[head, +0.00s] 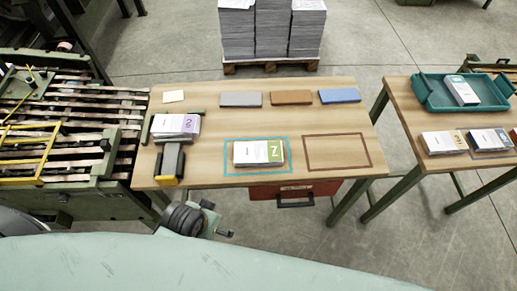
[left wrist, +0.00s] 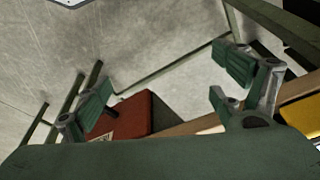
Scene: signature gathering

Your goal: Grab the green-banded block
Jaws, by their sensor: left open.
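A white block with a green band (head: 258,153) marked like a "Z" lies flat on the wooden table inside a cyan outline. Another white block with a green-teal band (head: 462,91) lies in the teal tray on the right table. My left gripper (head: 218,219) is below and left of the first block, in front of the table's near edge. In the left wrist view my left gripper (left wrist: 165,88) is open and empty, its fingers spread over floor, table edge and red drawer. Neither block shows in that view. My right gripper is not in view.
A purple-banded block (head: 176,126) and a black-and-yellow tool (head: 170,164) stand at the table's left. Grey, brown and blue bars lie at the back. The brown outline (head: 337,153) is empty. A red drawer (head: 296,190) hangs under the near edge.

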